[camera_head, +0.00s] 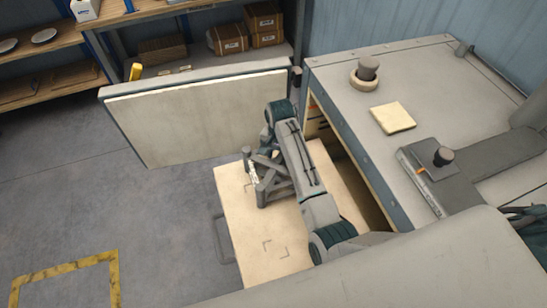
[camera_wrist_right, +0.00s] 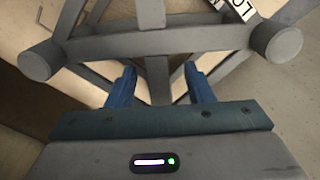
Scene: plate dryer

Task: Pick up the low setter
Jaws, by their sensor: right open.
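The low setter is a grey frame of round bars and posts (camera_head: 263,190) on the pale wooden board (camera_head: 240,225) in the head view. In the right wrist view its bars (camera_wrist_right: 150,43) fill the upper part, with a white label, partly readable as "LO", behind them. My right gripper (camera_wrist_right: 160,68) is open, its two blue fingers on either side of the setter's middle post. I cannot tell whether they touch it. In the head view my right arm hides part of the setter, and the gripper is mostly hidden there. My left gripper is not in view.
The grey dryer cabinet (camera_head: 400,65) stands close on the right, with a yellow pad (camera_head: 393,117) on top. Its pale door panel (camera_head: 200,122) stands open behind the board. Shelves with cardboard boxes (camera_head: 232,38) are at the back. The floor at left is clear.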

